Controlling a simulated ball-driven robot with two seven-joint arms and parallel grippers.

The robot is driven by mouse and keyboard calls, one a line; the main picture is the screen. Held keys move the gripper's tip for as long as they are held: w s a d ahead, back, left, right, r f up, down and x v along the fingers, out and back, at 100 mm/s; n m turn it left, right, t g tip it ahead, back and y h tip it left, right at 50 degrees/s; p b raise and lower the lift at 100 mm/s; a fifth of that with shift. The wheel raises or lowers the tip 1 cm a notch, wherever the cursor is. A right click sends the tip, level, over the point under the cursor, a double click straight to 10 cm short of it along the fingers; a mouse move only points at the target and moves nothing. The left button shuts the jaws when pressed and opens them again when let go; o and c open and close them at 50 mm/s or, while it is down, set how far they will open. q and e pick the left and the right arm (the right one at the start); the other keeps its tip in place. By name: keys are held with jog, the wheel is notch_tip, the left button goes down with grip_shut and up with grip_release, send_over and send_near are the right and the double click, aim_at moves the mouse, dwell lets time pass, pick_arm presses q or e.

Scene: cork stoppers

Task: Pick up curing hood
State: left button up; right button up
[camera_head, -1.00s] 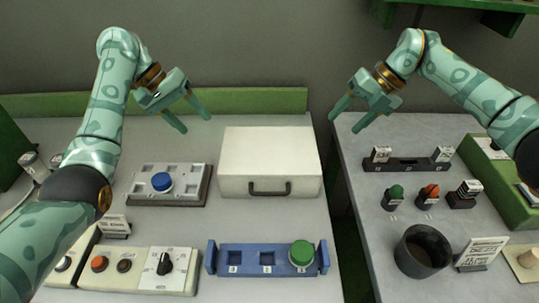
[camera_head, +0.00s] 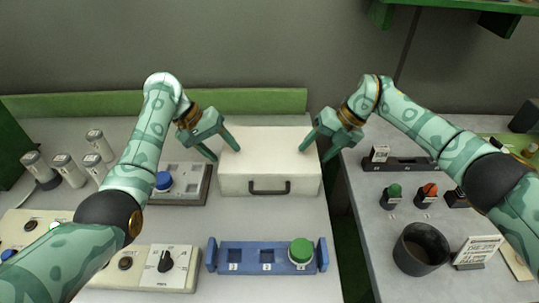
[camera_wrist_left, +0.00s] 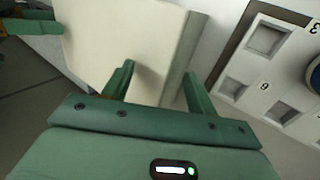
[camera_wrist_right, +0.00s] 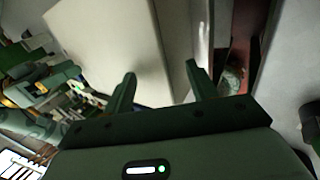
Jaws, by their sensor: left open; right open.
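The curing hood, a cream-white box (camera_head: 270,150) with a dark handle (camera_head: 269,187) on its front, stands on the left table. My left gripper (camera_head: 225,154) is open at the hood's left edge. In the left wrist view the hood (camera_wrist_left: 120,35) shows beneath its fingers (camera_wrist_left: 160,70), one over the top and one beside the side wall. My right gripper (camera_head: 316,155) is open at the hood's right edge. In the right wrist view the hood (camera_wrist_right: 105,40) lies under its fingers (camera_wrist_right: 160,70) in the same way. Whether either finger touches it, I cannot tell.
A grey tray (camera_head: 190,196) with a blue knob stands left of the hood. A blue rack (camera_head: 250,258) with a green stopper (camera_head: 301,251) lies in front. A gap separates the right table, which holds a dark cup (camera_head: 421,250). White cylinders (camera_head: 66,168) stand far left.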

pick_arm(q)
jog(key=c, duration=1.2)
pick_arm(e)
jog(key=c, duration=1.2)
pick_arm(q)
jog(key=shift+s, duration=0.15)
grip_shut()
pick_arm(e)
jog(key=shift+s+a, duration=0.1)
jog(key=shift+s, duration=0.05)
grip_shut()
